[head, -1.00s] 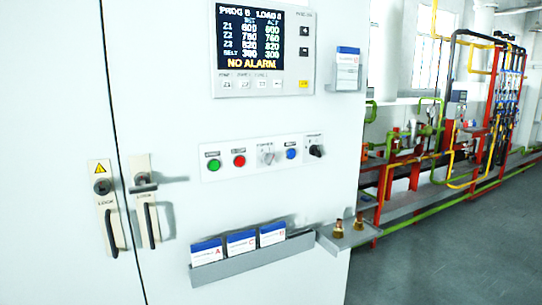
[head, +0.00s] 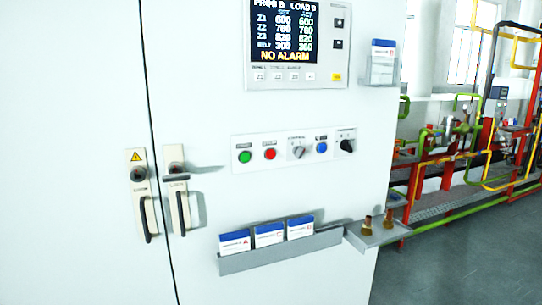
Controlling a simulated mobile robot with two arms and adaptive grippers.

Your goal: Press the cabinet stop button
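The white cabinet (head: 80,90) fills the left and middle of the head view. A button strip (head: 292,166) is set on its front. On the strip, from left to right, are a green button (head: 244,157), a red button (head: 270,154) that looks like the stop button, a grey selector knob (head: 298,152), a blue button (head: 321,147) and a black rotary switch (head: 347,146). The labels above them are too small to read. Neither of my grippers is in view, and nothing covers the buttons.
A display panel (head: 297,75) reading "NO ALARM" is above the strip. Door handles (head: 147,215) stick out at left. A card rack (head: 280,258) and a small shelf (head: 377,238) with two brass pieces jut out below. Pipework (head: 470,145) stands beyond open floor at right.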

